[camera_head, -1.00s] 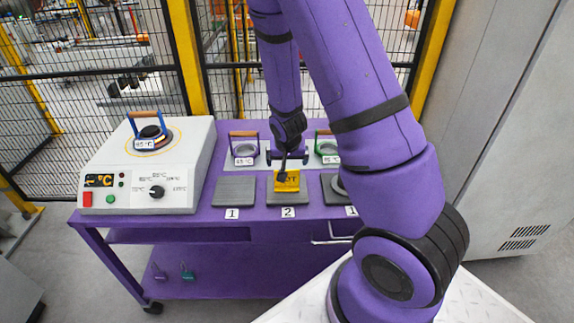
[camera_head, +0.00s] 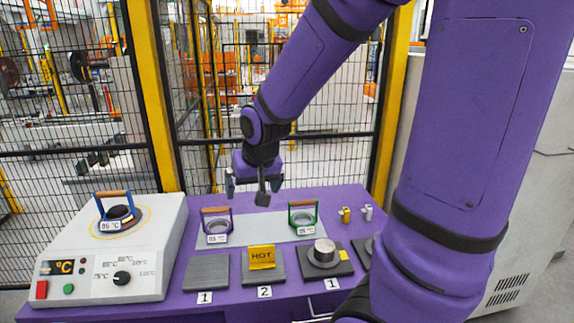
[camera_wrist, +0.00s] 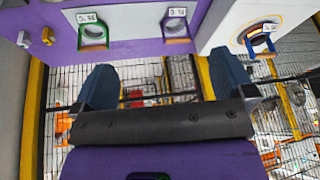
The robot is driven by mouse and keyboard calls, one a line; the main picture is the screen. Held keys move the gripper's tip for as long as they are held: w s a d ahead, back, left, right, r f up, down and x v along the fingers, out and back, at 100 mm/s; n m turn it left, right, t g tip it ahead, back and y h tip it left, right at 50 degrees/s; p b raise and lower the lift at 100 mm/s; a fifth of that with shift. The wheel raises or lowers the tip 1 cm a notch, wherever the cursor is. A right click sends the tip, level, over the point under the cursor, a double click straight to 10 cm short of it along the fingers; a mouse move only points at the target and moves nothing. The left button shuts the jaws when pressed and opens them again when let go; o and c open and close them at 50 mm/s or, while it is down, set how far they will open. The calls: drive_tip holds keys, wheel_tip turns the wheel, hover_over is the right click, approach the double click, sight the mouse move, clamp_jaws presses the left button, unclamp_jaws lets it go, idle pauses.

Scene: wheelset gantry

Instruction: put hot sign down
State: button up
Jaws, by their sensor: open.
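The yellow HOT sign (camera_head: 262,257) stands upright on the dark square pad (camera_head: 264,278) marked 2, on the purple table. Nothing touches it. My gripper (camera_head: 254,192) is open and empty, raised above the back of the table, behind and well above the sign. In the wrist view my gripper (camera_wrist: 168,85) has its two fingers wide apart with nothing between them, pointing toward the fence. The sign does not show in the wrist view.
The heater (camera_head: 110,255) at left bears a handled ring. An empty pad (camera_head: 206,272) is left of the sign; a metal cylinder (camera_head: 324,250) is right. Mesh fence (camera_head: 70,170) stands behind.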

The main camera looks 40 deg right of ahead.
drive_tip(key=s+a+r+n, duration=0.2)
drive_tip(key=s+r, duration=0.4)
drive_tip(key=s, duration=0.2)
drive_tip(key=s+a+r+n, duration=0.2)
drive_tip(key=s+r, duration=0.4)
drive_tip(key=s, duration=0.3)
drive_tip(key=shift+a+r+t+y, duration=0.25)
drive_tip(key=shift+a+t+y, duration=0.05)
drive_tip(key=shift+a, duration=0.15)
